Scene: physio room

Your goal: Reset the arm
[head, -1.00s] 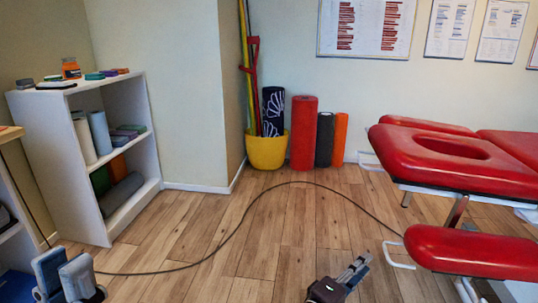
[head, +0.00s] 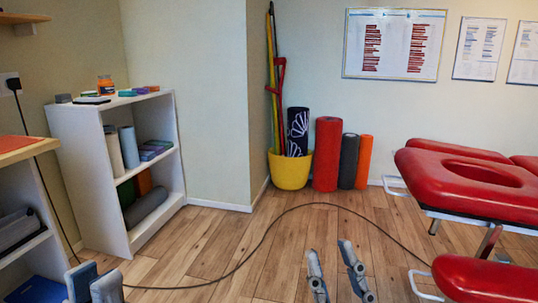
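My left gripper (head: 94,281) is at the bottom left edge of the head view. Its two grey finger pads stand apart with nothing seen between them; its lower part is cut off by the frame. My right gripper (head: 336,270) is at the bottom, right of centre, above the wooden floor. Its two grey fingers are spread wide, with bare floor showing between them. It is open and empty.
A red treatment table (head: 470,180) stands at the right, near my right gripper. A white shelf (head: 117,226) is at the left. A black cable (head: 249,250) crosses the floor. A yellow bucket (head: 290,172) and rolled mats (head: 327,155) stand by the wall.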

